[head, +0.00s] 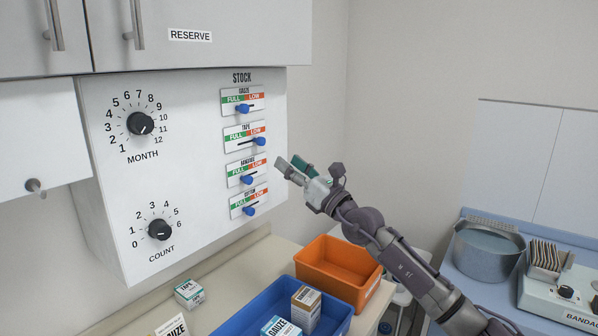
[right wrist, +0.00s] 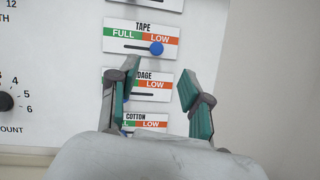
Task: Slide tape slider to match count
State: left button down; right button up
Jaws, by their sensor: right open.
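The tape slider is a blue knob (head: 260,141) on the TAPE plate (head: 238,138) of the STOCK panel. It sits at the right, under the red LOW side; it also shows in the right wrist view (right wrist: 156,48). My right gripper (head: 292,164) is open and empty, to the right of and a little below the knob, apart from it. In the right wrist view its fingers (right wrist: 158,74) point up at the panel, below the tape knob. A TAPE box (head: 189,294) stands on the counter. My left gripper is not in view.
GAUZE (head: 244,109), BANDAGE (head: 247,179) and COTTON (head: 249,210) sliders share the panel. COUNT (head: 160,229) and MONTH (head: 140,124) dials are left. A blue bin (head: 240,318) holding boxes and an orange bin (head: 312,258) stand below.

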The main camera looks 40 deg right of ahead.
jog(key=shift+v, duration=1.2)
